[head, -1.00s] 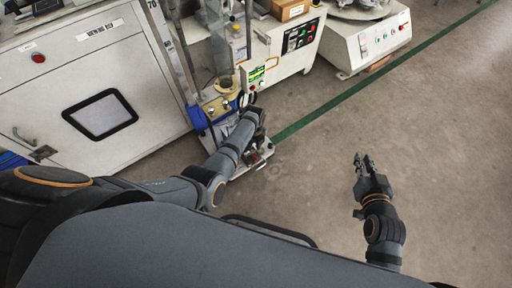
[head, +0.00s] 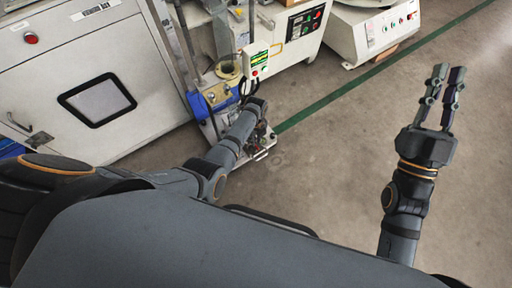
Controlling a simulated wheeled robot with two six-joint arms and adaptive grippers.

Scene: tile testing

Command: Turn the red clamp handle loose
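My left gripper (head: 258,106) is at the lower front of the tall test machine (head: 228,72), beside its blue and brass lower part. My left forearm and wrist cover part of that area. I cannot make out the red clamp handle; it may be hidden behind my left gripper or too small to tell. The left gripper's fingers are too small and dark to read. My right gripper (head: 446,88) is raised over the bare floor at the right, its two fingers apart and pointing up in the picture, with nothing between them.
A white cabinet (head: 60,70) with a dark-framed window stands at the left. A control box with buttons (head: 305,20) and another white machine (head: 372,32) stand at the back. A green floor line (head: 340,92) runs diagonally. The floor at the right is clear.

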